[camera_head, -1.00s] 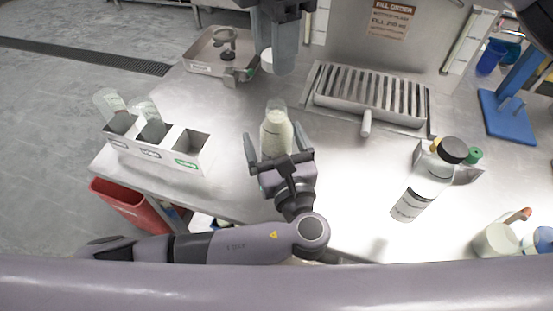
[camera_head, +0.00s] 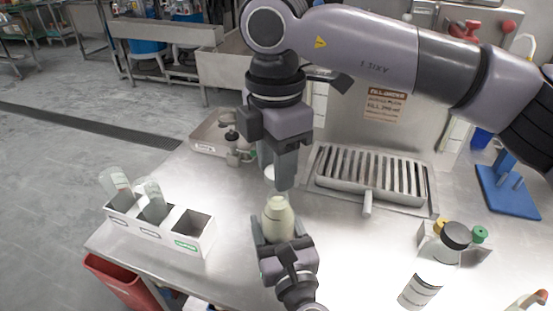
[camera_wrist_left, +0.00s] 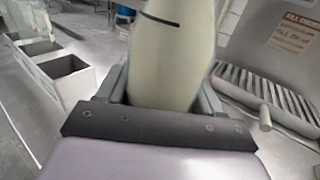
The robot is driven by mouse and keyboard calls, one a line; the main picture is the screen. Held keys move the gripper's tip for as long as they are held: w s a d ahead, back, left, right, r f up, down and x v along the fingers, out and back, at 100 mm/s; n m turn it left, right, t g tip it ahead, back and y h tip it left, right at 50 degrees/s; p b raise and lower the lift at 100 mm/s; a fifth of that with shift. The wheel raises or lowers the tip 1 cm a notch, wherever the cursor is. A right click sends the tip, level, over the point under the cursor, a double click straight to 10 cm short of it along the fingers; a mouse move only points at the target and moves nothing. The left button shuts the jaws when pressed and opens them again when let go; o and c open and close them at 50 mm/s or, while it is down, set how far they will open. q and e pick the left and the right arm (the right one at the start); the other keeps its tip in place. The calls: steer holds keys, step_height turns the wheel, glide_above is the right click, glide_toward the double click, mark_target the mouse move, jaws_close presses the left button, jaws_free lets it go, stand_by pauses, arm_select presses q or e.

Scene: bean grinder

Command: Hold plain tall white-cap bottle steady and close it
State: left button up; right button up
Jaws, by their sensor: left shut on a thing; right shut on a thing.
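The pale, milky bottle (camera_head: 277,222) stands upright with an open neck over the steel table in the head view. My left gripper (camera_head: 280,242) is shut around its lower body; in the left wrist view the bottle's body (camera_wrist_left: 172,60) fills the space between the fingers, and its top is out of frame. My right gripper (camera_head: 282,175) comes down from above, shut on the white cap (camera_head: 269,173), which is partly hidden by the fingers. The cap is just above the bottle mouth, with a small gap between them.
A white three-slot rack (camera_head: 195,250) with two clear containers stands at the left. A slatted drain tray (camera_head: 368,178) is behind right. A dark-capped bottle (camera_head: 430,275) stands at the right, near a small holder with yellow and green caps. A shallow steel tray (camera_head: 205,147) is behind left.

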steer(key=shift+f, duration=0.25)
stand_by(0.3)
steer(key=shift+f, duration=0.85)
steer(key=shift+f, duration=0.55)
steer(key=m, duration=0.6)
steer(key=shift+w+m, duration=0.1)
steer(key=shift+m, duration=0.2)
steer(key=o, duration=1)
